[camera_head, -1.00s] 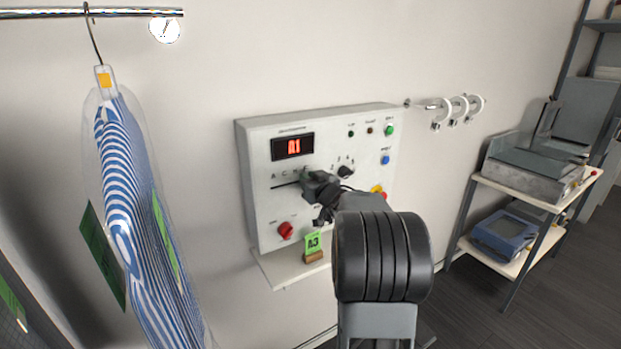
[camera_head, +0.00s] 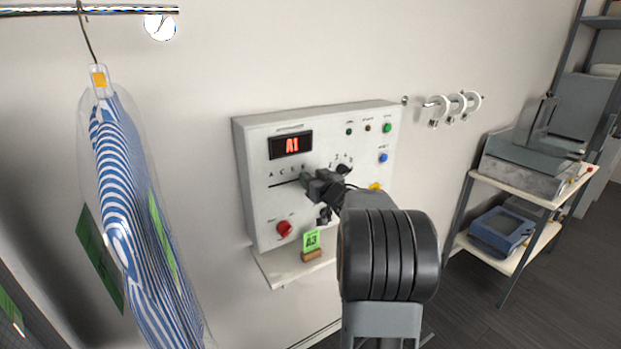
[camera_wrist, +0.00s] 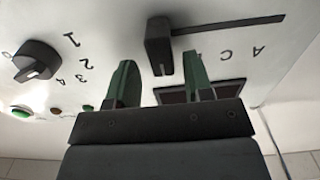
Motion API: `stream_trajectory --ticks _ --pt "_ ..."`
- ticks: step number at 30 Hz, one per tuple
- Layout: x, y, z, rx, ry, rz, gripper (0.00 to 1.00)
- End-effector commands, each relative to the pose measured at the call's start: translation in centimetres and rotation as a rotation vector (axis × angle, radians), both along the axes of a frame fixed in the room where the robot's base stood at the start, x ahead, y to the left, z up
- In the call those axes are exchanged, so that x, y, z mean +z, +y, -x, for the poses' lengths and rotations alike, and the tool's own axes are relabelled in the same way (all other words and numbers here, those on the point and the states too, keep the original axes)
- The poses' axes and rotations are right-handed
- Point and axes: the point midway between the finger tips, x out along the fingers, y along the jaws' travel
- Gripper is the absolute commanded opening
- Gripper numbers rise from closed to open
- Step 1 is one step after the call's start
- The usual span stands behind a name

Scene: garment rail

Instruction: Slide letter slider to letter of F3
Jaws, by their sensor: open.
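The control panel (camera_head: 255,215) is a white box on the wall; its red display (camera_head: 291,145) reads A1. The letter slider's slot (camera_head: 284,184) runs under a row of letters starting with A and C. In the wrist view the letter slider (camera_wrist: 159,46) is a dark block on the slot (camera_wrist: 230,22), well away from the A end. My gripper (camera_wrist: 160,66) is open, with its green fingers on either side of the slider; contact cannot be told. In the head view my gripper (camera_head: 308,182) covers the slider.
A number dial (camera_head: 343,169) is right of the slider; it also shows in the wrist view (camera_wrist: 37,63). A red knob (camera_head: 284,229) is below. A green A3 tag (camera_head: 311,241) stands on the panel's shelf (camera_head: 275,270). A bagged striped shirt (camera_head: 135,215) hangs left.

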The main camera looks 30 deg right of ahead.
Motion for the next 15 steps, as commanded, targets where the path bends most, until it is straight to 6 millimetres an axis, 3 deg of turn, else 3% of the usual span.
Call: stream_trajectory --ticks 15 --pt "-0.1 0.4 9.9 -0.005 0.0 0.003 0.47"
